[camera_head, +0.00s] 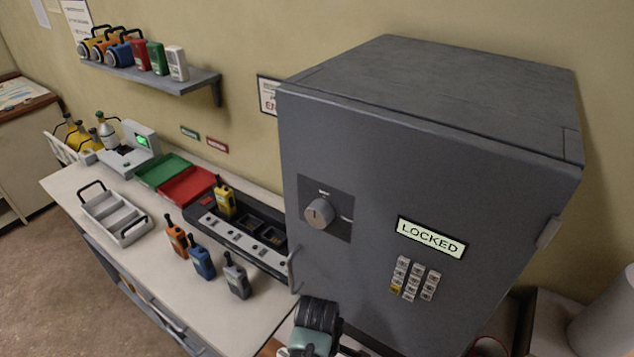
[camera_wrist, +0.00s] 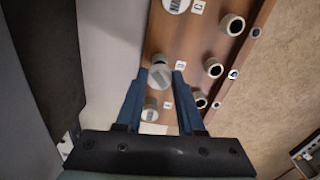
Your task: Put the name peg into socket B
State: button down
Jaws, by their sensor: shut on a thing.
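In the wrist view a wooden board (camera_wrist: 190,40) carries rows of pale round sockets or pegs with small labels. My gripper (camera_wrist: 161,74) has its two blue fingers over the board, shut on the name peg (camera_wrist: 160,79), a pale grey cylinder between the fingertips. Another pale round piece (camera_wrist: 150,105) lies nearer the palm, between the fingers. Round sockets (camera_wrist: 213,67) with dark openings line the right side of the board. The label letters are too small to read surely, so I cannot tell which socket is B, or whether the peg sits in one.
A grey safe (camera_head: 430,160) marked LOCKED stands to the right of the white desk (camera_head: 150,245). The desk holds several radios, a charger rack (camera_head: 245,235), red and green trays (camera_head: 187,186) and a grey divided tray (camera_head: 115,215). A shelf (camera_head: 150,77) hangs above.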

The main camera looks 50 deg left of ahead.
jog(key=shift+f, duration=1.1)
dwell(2.4)
jog(key=shift+c, duration=2.2)
grip_release()
notch_tip(320, 180, up, 6)
jog(key=p, duration=0.6)
